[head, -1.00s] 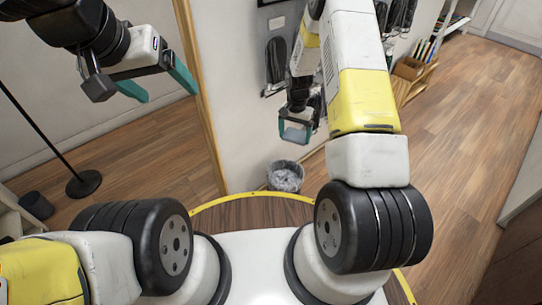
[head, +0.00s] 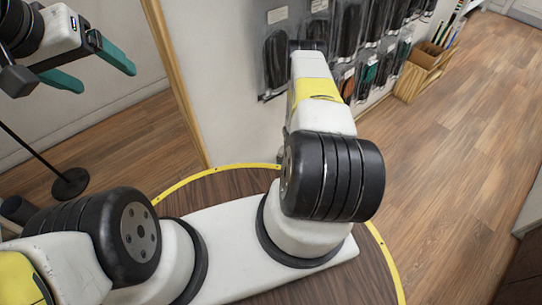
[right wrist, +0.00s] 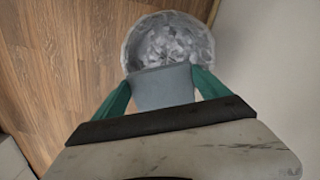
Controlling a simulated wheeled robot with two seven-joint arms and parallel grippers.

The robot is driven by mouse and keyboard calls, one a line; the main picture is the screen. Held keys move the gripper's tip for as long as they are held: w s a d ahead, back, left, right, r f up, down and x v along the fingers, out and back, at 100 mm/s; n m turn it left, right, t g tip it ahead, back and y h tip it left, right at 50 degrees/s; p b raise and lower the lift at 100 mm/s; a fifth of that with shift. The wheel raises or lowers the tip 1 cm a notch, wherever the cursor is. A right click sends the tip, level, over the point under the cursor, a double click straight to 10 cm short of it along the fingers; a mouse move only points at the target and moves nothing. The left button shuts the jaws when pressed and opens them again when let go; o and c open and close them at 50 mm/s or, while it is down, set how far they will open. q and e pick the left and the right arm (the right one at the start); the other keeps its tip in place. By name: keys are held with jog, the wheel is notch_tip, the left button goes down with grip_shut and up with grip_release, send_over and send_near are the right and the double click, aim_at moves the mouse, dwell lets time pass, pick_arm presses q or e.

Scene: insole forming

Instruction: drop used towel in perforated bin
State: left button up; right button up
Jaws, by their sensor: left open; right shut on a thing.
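In the right wrist view my right gripper (right wrist: 161,80) is shut on a grey-blue towel (right wrist: 163,92), held between its teal fingers. The round grey bin (right wrist: 205,42) is just past the towel, its inside looking silvery and crumpled. The towel overlaps the bin's near edge in this view; I cannot tell the height between them. In the head view the bin and my right gripper are hidden, with my right arm in front. My left gripper (head: 106,79) is open and empty at the upper left, far from the bin.
A wall display of hanging packs (head: 345,45) stands behind my right arm. A wooden box rack (head: 420,75) is right of it. A black stand base (head: 70,183) is on the floor at left. Open wooden floor (head: 460,150) lies at right.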

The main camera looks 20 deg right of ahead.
notch_tip(320, 180, down, 6)
dwell(0.5)
jog(key=o, duration=1.3)
jog(key=shift+r, duration=3.85)
